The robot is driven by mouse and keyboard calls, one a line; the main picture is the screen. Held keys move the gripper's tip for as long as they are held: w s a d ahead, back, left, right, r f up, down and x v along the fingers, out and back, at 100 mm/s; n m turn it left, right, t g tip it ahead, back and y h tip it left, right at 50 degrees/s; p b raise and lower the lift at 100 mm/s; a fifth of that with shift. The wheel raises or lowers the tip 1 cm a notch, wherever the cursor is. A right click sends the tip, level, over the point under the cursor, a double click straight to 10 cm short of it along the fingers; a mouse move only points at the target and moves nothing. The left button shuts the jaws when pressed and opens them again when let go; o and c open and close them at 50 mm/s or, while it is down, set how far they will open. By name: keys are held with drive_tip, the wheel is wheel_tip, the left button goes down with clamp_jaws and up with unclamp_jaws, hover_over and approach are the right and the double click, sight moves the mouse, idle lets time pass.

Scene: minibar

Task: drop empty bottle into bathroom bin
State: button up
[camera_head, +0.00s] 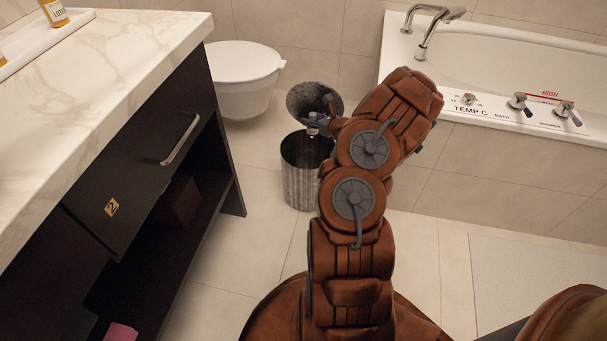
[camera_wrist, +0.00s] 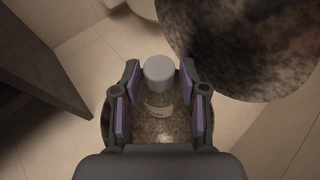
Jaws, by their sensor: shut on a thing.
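My gripper (camera_head: 316,121) is over the mouth of the bathroom bin (camera_head: 302,178), a dark mottled metal cylinder on the tiled floor. The bin's round lid (camera_head: 305,97) stands open behind it, toward the toilet. In the wrist view my gripper (camera_wrist: 159,103) is shut on the bottle (camera_wrist: 158,105), a small clear bottle with a white cap (camera_wrist: 159,69). The bin's interior lies below the bottle. In the wrist view the lid (camera_wrist: 245,40) fills the upper right, close to my gripper. In the head view the bottle is small and partly hidden by my gripper.
A white toilet (camera_head: 243,75) stands behind the bin. A dark vanity with a marble top (camera_head: 100,75) is at the left. A bathtub (camera_head: 500,75) is at the right, with a pale mat (camera_head: 545,285) on the floor before it. The floor around the bin is clear.

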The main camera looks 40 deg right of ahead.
sight(317, 132)
drive_tip(key=f+b, duration=0.1)
drive_tip(key=f, duration=0.3)
drive_tip(key=shift+s+d+b, duration=0.2)
drive_tip(key=shift+b, duration=0.15)
drive_tip(key=shift+f, duration=0.65)
drive_tip(key=o, duration=0.9)
drive_tip(key=shift+s+r, duration=0.3)
drive_tip(key=shift+s, duration=0.2)
drive_tip(key=v, duration=1)
drive_tip(key=shift+s+a+r, duration=0.15)
drive_tip(key=shift+s, duration=0.2)
